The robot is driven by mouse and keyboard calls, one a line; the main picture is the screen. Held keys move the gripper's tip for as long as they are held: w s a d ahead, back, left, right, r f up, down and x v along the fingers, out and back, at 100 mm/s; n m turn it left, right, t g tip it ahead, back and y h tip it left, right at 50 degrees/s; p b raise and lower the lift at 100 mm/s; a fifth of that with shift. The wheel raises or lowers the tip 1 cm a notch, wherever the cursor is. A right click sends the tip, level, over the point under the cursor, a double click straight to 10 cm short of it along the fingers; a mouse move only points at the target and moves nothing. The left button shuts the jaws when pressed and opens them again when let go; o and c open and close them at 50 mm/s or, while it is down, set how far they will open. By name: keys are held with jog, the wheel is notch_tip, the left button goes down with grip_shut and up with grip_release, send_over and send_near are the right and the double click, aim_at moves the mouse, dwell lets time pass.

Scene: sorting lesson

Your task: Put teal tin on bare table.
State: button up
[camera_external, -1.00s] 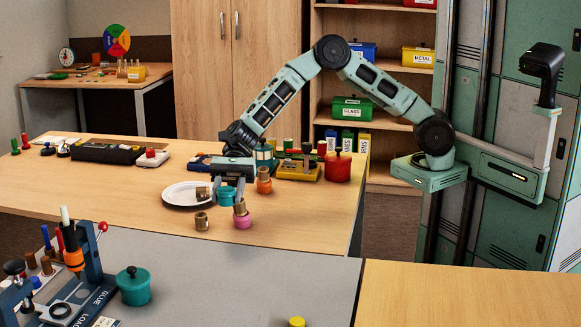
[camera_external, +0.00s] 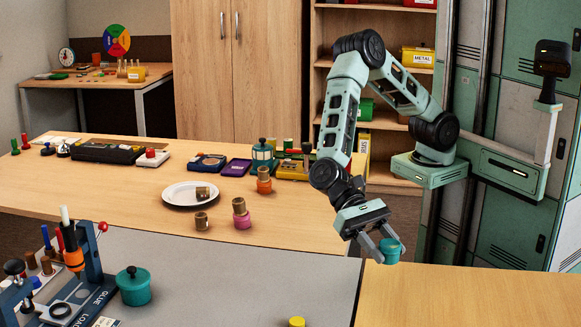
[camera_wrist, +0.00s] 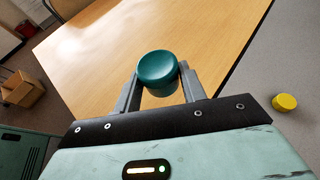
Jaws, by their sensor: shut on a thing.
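The teal tin (camera_external: 391,250) is a small round tin with a lid. My gripper (camera_external: 380,248) is shut on it and holds it near the corner where the grey surface meets the bare wooden table (camera_external: 470,295). In the wrist view the teal tin (camera_wrist: 158,72) sits upright between the two fingers of my gripper (camera_wrist: 158,92), with the bare wooden table (camera_wrist: 120,40) behind and beneath it. I cannot tell how high the tin is above the surface.
A yellow cap (camera_external: 297,322) lies on the grey surface (camera_external: 250,270), beside the table edge. A larger teal pot (camera_external: 134,286) stands there by the blue glue station. The bare table is clear.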

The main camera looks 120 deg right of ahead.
aim_at(381, 297)
jog(key=shift+s+a, duration=0.2)
notch_tip(381, 297, down, 10)
jog(key=shift+f+b, duration=0.1)
jog(key=shift+b, duration=0.65)
jog(key=o, duration=1)
jog(key=shift+f, duration=0.1)
